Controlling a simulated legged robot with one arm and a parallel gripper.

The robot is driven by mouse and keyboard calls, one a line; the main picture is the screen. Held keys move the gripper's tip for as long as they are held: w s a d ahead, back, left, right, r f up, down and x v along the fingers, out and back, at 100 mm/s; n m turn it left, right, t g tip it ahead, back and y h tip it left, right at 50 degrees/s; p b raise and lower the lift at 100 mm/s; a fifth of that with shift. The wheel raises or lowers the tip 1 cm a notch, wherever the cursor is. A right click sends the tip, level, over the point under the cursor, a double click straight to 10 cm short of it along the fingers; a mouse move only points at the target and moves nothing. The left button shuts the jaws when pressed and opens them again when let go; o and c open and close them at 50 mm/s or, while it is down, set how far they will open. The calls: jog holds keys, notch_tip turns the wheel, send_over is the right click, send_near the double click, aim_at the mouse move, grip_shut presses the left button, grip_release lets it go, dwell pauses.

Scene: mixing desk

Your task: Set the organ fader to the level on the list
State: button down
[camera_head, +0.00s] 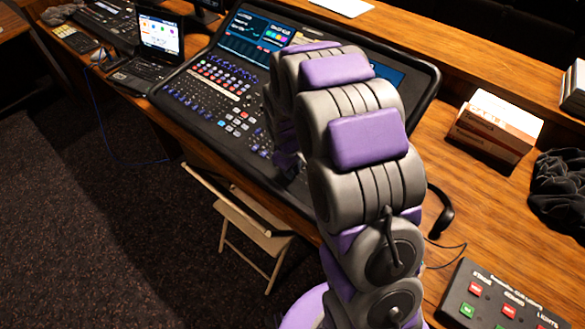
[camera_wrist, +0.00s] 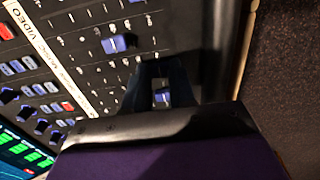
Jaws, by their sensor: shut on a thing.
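The mixing desk (camera_head: 186,121) fills the middle of the head view, with rows of small faders and buttons. My arm covers its right part. My gripper (camera_wrist: 162,84) reaches down to the desk surface in the wrist view, its dark fingers shut around a blue fader cap (camera_wrist: 162,97). Another blue fader cap (camera_wrist: 118,43) stands further up and left, apart from the fingers. No label tells me which fader is the organ one. In the head view my fingertips are hard to make out below the arm. No readable list shows.
A white paper (camera_head: 343,7) lies on the back ledge, its text not visible. A laptop (camera_head: 155,50) stands left of the desk. Boxes (camera_head: 495,125), black cloth (camera_head: 560,190) and a button panel (camera_head: 500,300) lie right. A folding chair (camera_head: 245,222) stands in front.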

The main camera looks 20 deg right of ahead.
jog(key=shift+d, duration=0.1)
jog(key=w+d+p, duration=0.2)
jog(key=d, duration=0.1)
jog(key=w+d+p, duration=0.1)
jog(key=d, duration=0.1)
jog(key=shift+w+d+r, duration=0.2)
jog(key=shift+w+r, duration=0.2)
jog(key=shift+w+d+f, duration=0.1)
jog(key=shift+w+d, duration=0.1)
jog(key=shift+d, duration=0.2)
jog(key=shift+a, duration=0.1)
jog(key=c, duration=1.3)
grip_release()
jog(key=shift+s, duration=0.1)
jog(key=shift+c, duration=0.2)
jog(key=o, duration=0.4)
